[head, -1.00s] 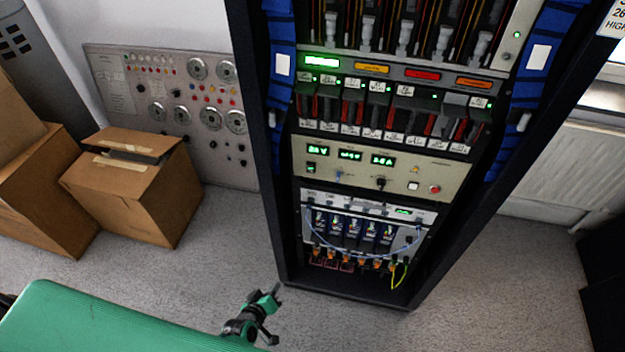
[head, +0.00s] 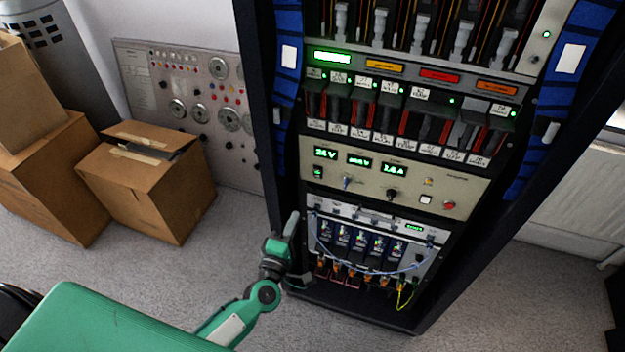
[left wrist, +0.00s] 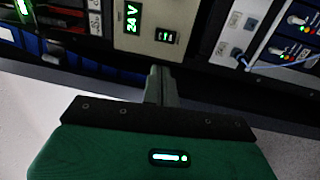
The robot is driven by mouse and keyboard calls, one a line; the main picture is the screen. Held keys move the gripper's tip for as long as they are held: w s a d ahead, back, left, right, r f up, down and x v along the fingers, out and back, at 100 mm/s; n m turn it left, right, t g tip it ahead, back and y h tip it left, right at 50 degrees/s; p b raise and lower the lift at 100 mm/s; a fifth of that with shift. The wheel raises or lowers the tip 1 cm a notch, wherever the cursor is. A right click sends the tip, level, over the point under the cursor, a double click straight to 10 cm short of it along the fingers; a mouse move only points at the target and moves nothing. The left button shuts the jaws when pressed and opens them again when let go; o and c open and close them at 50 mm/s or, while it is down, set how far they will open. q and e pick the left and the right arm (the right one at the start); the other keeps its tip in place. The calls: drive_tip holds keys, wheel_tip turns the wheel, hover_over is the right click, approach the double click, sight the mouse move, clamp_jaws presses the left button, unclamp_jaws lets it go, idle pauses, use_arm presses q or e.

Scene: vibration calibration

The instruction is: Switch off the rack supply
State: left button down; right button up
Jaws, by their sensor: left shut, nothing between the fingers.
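The rack supply is a beige panel (head: 375,190) in the tall dark rack, with lit green displays reading 24 V and other values. Below the 24 V display is a small dark rocker switch with a green light (head: 318,172); the switch also shows in the left wrist view (left wrist: 167,36), just right of the 24 V display. My left gripper (head: 293,224) is at the rack's left front edge, below and left of the switch. In the left wrist view its fingers (left wrist: 160,74) are together and empty, pointing towards the supply, apart from the switch. My right gripper is out of view.
The supply also carries a red button (head: 449,206), a white button (head: 425,199) and knobs. Below it is a module shelf (head: 425,232) with a looping blue cable. Cardboard boxes (head: 150,185) stand left of the rack. Grey floor between is clear.

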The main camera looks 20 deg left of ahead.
use_arm(q)
drive_tip(key=shift+w, duration=0.1)
drive_tip(key=p, duration=0.2)
approach(316, 170)
drive_tip(key=w, duration=0.5)
drive_tip(key=shift+w+r, duration=0.1)
drive_tip(key=shift+r, duration=0.15)
drive_tip(key=shift+w, duration=0.85)
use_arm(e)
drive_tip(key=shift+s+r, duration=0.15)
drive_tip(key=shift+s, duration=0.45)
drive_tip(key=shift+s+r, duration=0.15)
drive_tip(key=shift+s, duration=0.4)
use_arm(q)
drive_tip(key=shift+r, duration=0.1)
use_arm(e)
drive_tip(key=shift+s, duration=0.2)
